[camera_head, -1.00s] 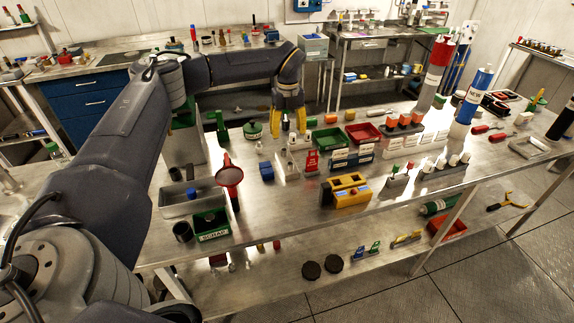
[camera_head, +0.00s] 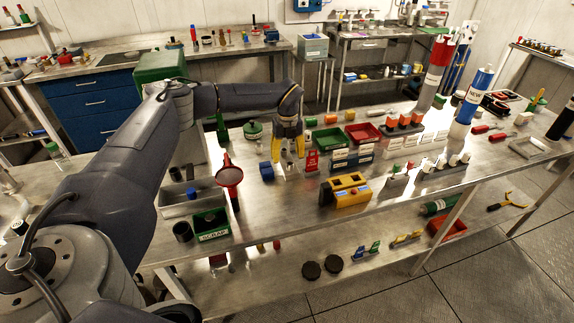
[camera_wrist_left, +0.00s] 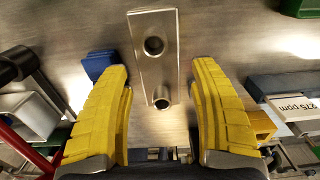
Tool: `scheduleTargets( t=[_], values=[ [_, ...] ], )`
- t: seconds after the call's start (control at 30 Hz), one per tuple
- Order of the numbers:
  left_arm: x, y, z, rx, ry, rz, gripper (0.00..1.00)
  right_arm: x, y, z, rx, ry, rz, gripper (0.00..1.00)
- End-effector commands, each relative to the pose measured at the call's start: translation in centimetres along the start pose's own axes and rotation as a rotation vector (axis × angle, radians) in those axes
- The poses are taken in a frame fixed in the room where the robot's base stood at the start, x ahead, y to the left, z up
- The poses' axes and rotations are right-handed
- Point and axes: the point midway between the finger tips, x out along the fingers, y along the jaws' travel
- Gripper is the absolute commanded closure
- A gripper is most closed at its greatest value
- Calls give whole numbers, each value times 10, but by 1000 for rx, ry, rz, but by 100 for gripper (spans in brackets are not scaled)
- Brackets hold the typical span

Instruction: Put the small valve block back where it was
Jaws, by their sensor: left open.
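My left gripper (camera_head: 288,157) is open, its yellow fingers pointing down over the middle of the steel bench. In the left wrist view the gripper (camera_wrist_left: 155,70) has a flat metal piece (camera_wrist_left: 154,42) between and beyond its fingertips. This piece has a round hole and a short round tube, and I see a gap on both sides of it. I cannot tell for certain whether it is the small valve block or its mount. In the head view the fingers partly hide this spot. My right gripper is not in view.
A blue block (camera_head: 266,171) is left of the fingers, a red tag stand (camera_head: 311,162) right. A yellow block (camera_head: 350,190) stands in front. A red funnel-like piece (camera_head: 229,177) and a green scrap bin (camera_head: 211,224) are at left.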

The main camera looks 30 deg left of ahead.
Motion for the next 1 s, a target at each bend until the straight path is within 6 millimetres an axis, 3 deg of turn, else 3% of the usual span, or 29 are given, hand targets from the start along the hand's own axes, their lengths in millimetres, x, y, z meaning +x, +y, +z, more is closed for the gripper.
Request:
scheduleTargets(
  t=[0.3, 0.57, 1.0],
  values=[
    [37, 2, -1, -1, 1, 0, 38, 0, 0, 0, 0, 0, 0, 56],
    [39, 2, -1, 0, 0, 0, 37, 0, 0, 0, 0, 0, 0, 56],
    [38, 2, -1, 0, 0, 0, 88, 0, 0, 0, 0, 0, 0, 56]
  ],
)
